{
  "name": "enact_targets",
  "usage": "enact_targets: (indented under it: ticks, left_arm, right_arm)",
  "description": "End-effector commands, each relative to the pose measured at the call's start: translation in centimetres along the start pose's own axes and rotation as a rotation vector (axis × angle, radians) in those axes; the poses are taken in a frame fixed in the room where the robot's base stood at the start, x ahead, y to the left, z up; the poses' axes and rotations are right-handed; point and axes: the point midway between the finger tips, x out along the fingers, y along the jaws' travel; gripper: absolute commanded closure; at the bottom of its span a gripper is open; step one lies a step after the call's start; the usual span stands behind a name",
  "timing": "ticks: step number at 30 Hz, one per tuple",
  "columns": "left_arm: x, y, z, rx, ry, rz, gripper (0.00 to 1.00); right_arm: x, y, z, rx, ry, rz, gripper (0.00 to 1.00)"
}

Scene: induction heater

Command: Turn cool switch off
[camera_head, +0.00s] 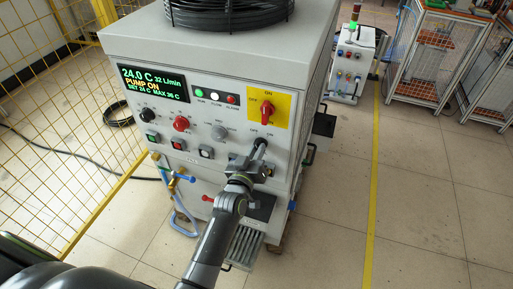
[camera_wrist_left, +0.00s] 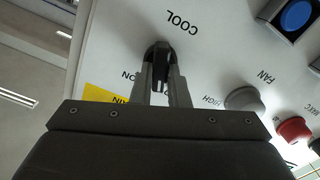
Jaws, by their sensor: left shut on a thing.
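The cool switch (camera_wrist_left: 158,51) is a black rotary knob under the upside-down COOL label in the left wrist view. My left gripper (camera_wrist_left: 161,75) has its two fingers closed on the knob's ridge, one on each side. In the head view the gripper (camera_head: 258,148) reaches the lower right of the white cabinet's front panel, below the yellow plate. There the fingers and wrist mostly cover the knob. An ON label shows left of the knob in the wrist view; which way the knob points is hard to tell. My right gripper is not in view.
The cabinet (camera_head: 220,59) carries a display (camera_head: 153,83) reading 24.0 C and PUMP ON. A red main switch (camera_head: 267,107) on a yellow plate sits just above my gripper. The grey fan knob (camera_wrist_left: 243,98) is close by.

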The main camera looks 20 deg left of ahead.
Motion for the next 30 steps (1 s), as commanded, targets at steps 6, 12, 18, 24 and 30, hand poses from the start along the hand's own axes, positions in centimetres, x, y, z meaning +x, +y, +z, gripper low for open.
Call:
enact_targets:
  ticks: [6,12,18,24,30]
  left_arm:
    - [0.05,0.01,-0.16,-0.092,0.002,0.001,1.0]
    - [0.06,-0.02,-0.13,-0.131,0.003,0.001,1.0]
    - [0.06,-0.02,-0.13,-0.141,0.004,0.002,1.0]
    - [0.07,0.0,-0.14,-0.141,0.004,0.002,1.0]
    - [0.05,-0.01,-0.11,-0.14,0.003,0.002,0.65]
  right_arm:
    - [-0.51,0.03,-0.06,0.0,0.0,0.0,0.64]
    - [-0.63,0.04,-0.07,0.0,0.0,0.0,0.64]
    - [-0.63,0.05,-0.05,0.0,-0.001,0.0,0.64]
    - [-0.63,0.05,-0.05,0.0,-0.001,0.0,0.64]
    - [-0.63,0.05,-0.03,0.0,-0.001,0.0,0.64]
